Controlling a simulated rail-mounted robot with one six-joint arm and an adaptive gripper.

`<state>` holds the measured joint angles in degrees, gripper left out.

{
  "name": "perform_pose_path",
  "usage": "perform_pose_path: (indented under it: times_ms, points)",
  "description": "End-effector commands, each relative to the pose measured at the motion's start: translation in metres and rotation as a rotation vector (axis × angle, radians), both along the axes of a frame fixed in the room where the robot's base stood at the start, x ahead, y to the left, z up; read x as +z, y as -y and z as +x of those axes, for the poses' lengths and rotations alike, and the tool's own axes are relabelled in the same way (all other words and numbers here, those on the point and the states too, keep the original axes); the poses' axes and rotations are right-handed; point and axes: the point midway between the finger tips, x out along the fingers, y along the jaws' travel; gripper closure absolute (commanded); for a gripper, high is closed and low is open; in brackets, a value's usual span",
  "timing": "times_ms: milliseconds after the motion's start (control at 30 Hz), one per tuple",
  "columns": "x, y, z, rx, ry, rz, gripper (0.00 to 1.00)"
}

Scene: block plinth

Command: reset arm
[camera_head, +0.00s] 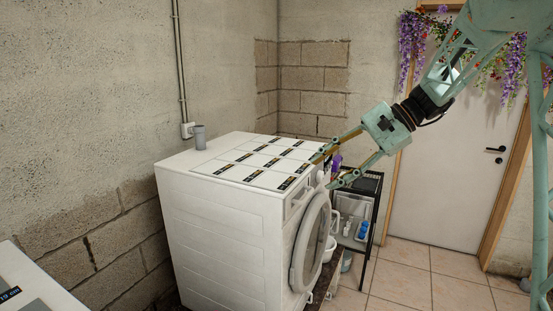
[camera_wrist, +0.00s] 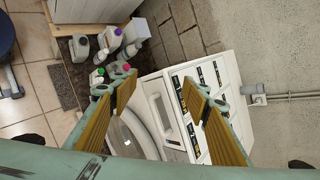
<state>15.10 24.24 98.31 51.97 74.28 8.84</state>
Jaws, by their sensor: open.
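My gripper (camera_head: 329,167) is open and empty in the head view, at the front right corner of the white washing machine (camera_head: 215,227). Its fingers point left and slightly down, near the machine's top edge. In the wrist view my gripper (camera_wrist: 160,83) shows two spread fingers with yellow-brown inner pads and nothing between them. The washing machine (camera_wrist: 240,80) lies beyond and below the fingers there. Whether a finger touches the machine cannot be told.
White labelled panels cover the machine's top. A grey cup (camera_head: 200,138) stands at its back left. A black rack (camera_head: 372,186) with bottles stands right of the machine. A white surface (camera_head: 25,285) is at lower left. The tiled floor (camera_head: 425,280) at right is clear.

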Motion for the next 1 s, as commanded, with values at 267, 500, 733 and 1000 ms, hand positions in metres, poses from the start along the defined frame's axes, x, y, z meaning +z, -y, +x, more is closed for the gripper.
perform_pose_path:
  times_ms: [267, 500, 733, 1000]
  points:
    - [0.012, -0.010, -0.050, 0.053, 0.034, -0.092, 0.57]
    - [0.019, -0.015, -0.093, 0.099, 0.064, -0.173, 0.57]
    - [0.024, -0.017, -0.134, 0.144, 0.096, -0.248, 0.57]
    - [0.027, -0.017, -0.183, 0.196, 0.135, -0.336, 0.57]
